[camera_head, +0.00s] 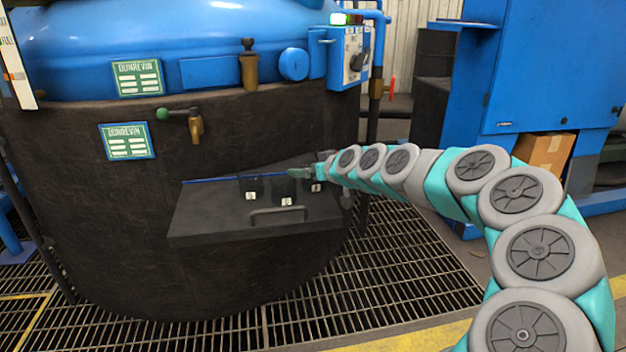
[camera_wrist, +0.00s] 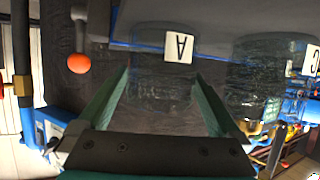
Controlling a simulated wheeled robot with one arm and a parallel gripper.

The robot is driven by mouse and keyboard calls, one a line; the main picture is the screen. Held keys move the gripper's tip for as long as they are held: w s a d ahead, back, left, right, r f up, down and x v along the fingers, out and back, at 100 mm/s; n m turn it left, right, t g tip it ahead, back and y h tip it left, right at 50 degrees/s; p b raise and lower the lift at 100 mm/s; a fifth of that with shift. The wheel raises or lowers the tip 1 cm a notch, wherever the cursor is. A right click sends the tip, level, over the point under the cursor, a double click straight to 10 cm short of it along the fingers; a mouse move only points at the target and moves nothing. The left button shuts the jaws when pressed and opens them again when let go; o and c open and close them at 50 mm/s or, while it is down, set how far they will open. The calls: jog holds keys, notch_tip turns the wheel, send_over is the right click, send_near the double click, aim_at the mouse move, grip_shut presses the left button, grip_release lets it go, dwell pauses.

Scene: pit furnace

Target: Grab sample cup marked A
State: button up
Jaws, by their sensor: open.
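The sample cup marked A (camera_wrist: 160,90) is a dark, glassy cup with a white label in the wrist view, where it appears upside down. It stands between the two green fingers of my gripper (camera_wrist: 163,88), which are open with no clear grip on it. A similar cup marked C (camera_wrist: 255,85) is just to the right, outside the right finger. In the head view, several small dark cups with white labels stand on the shelf (camera_head: 212,222); their letters are too small to read. My gripper (camera_head: 300,174) is at the cups' level, partly hidden behind them.
The dark shelf has a front handle (camera_head: 279,211) and juts from the large dark furnace (camera_head: 90,230). A brass tap with a green knob (camera_head: 195,126) is above it. A control box (camera_head: 350,57) and blue cabinet (camera_head: 545,75) stand to the right. Floor grating (camera_head: 370,275) lies below.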

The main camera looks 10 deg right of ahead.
jog(key=shift+w+a+f, duration=0.15)
jog(key=shift+w+f, duration=0.1)
jog(key=shift+w, duration=0.25)
jog(key=shift+c, duration=0.2)
jog(key=c, duration=1.2)
jog(key=shift+r, duration=0.15)
